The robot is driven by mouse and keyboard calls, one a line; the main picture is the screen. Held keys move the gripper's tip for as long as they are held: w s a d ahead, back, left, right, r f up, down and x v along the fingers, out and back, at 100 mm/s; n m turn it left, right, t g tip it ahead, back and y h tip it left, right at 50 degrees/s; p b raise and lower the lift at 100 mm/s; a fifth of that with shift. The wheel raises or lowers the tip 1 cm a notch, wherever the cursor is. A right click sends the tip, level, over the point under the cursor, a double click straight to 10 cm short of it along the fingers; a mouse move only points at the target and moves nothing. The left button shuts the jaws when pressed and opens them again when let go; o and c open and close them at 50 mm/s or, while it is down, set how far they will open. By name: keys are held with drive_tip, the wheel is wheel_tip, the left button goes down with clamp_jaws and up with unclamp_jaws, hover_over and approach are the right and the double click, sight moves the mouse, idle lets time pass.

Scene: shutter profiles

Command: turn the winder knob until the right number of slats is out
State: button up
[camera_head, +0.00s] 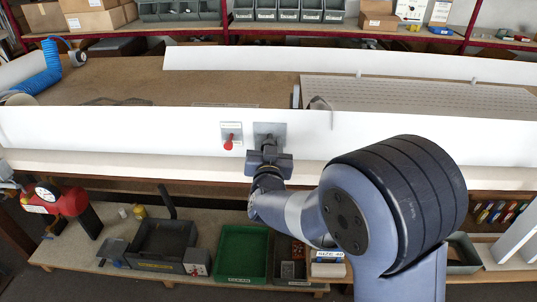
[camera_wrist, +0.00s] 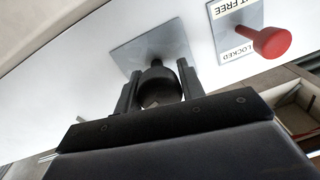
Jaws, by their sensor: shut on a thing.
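The dark round winder knob (camera_wrist: 158,84) sits on a square grey plate (camera_wrist: 150,50) on a white upright panel. My gripper (camera_wrist: 159,76) is shut on it, one finger on each side, in the wrist view. In the head view my gripper (camera_head: 268,152) is at the panel in front of the grey plate (camera_head: 270,131) and hides the knob. A pale grey sheet with rows of small marks (camera_head: 420,95) lies behind the panel at the right; I cannot make out separate slats in it.
A red-ended lever (camera_head: 229,143) is on its own plate just left of the knob; the wrist view shows the lever (camera_wrist: 271,42) with labels reading "FREE" and "LOCKED". A green tray (camera_head: 243,252) and other bins stand on a lower shelf. A blue coiled hose (camera_head: 42,72) is far left.

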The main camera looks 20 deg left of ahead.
idle(0.4)
drive_tip(key=o, duration=1)
drive_tip(key=v, duration=1)
drive_tip(key=shift+s+b, duration=0.4)
